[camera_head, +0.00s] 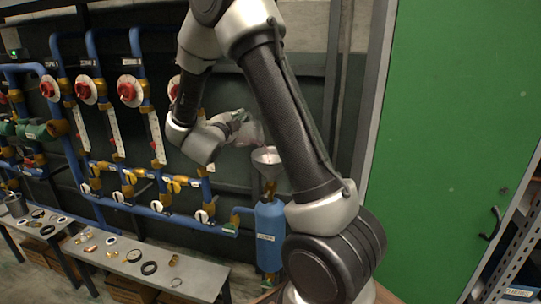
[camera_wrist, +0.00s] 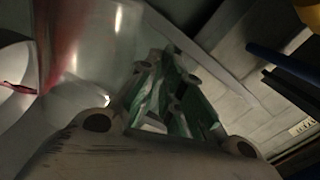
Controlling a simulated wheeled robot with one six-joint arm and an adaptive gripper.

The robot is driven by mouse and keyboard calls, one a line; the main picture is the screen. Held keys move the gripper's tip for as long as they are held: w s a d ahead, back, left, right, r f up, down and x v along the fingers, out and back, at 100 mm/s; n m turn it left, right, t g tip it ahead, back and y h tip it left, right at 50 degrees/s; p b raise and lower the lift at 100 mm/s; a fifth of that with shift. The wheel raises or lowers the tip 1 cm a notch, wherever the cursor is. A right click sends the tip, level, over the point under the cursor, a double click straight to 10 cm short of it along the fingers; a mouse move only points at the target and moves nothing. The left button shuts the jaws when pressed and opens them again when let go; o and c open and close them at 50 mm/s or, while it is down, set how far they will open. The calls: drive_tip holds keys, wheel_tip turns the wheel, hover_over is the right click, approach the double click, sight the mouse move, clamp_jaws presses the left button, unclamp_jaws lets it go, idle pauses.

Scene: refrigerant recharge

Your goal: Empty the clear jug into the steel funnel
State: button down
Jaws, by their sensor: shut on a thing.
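My gripper (camera_head: 236,121) is shut on the clear jug (camera_head: 250,133) and holds it tilted just above the steel funnel (camera_head: 266,157). The funnel sits on top of a blue cylinder (camera_head: 270,235). In the wrist view, the jug (camera_wrist: 100,50) fills the upper left, with reddish liquid along its left side. A thin red streak shows at the far left, over a pale round surface that looks like the funnel (camera_wrist: 14,95). My gripper's green-padded fingers (camera_wrist: 172,92) are beside the jug; the grip itself is partly hidden. How much liquid is left is unclear.
Blue pipes (camera_head: 92,60) with red-handled valves (camera_head: 128,91) line the wall behind and left. A low bench (camera_head: 150,268) with rings and fittings stands at lower left. A green door (camera_head: 450,130) and a shelf rack (camera_head: 515,250) are at the right.

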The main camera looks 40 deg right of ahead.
sight(250, 122)
drive_tip(key=shift+s+d+f+m, duration=0.1)
drive_tip(key=shift+s+d+m, duration=0.65)
drive_tip(key=shift+s, duration=0.15)
drive_tip(key=shift+s+d+r+m+p, duration=0.15)
drive_tip(key=shift+s+d+r+m, duration=0.2)
drive_tip(key=shift+s+d+m, duration=0.25)
drive_tip(key=shift+s+d+r+m+p, duration=0.15)
drive_tip(key=shift+s+d+r+m, duration=0.2)
drive_tip(key=shift+m, duration=0.4)
idle(0.6)
